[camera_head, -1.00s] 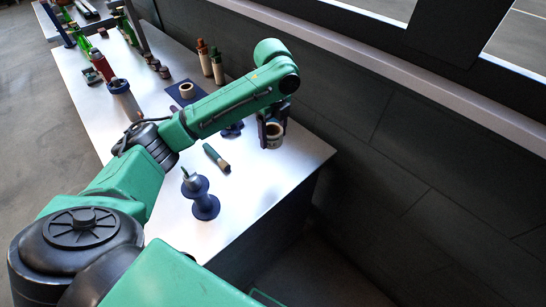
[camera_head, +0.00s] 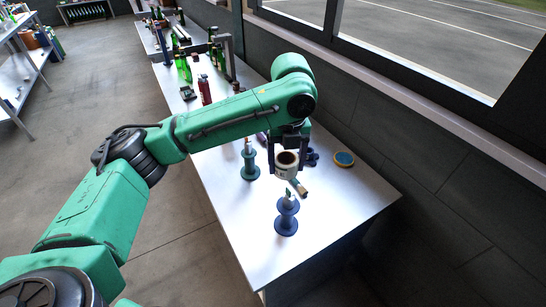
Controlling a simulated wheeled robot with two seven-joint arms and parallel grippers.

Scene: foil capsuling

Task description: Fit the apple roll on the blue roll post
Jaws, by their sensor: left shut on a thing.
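My left gripper (camera_head: 288,158) comes down from the green arm and is shut on a pale roll (camera_head: 286,171) with a dark hole facing up. I take this as the apple roll; its print is too small to read. The blue roll post (camera_head: 287,222), a spool shape with a wide base and upper flange, stands upright on the table nearer to me. The held roll is apart from it, above and behind its top in the picture. A small tan-and-green piece (camera_head: 298,188) shows just below the roll. My right gripper is out of view.
A teal post (camera_head: 250,167) stands left of the roll. A dark blue piece (camera_head: 312,158) and a blue-rimmed tan disc (camera_head: 344,158) lie to the right. Bottles (camera_head: 205,90) stand farther back. The table's (camera_head: 240,222) front area around the blue post is clear.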

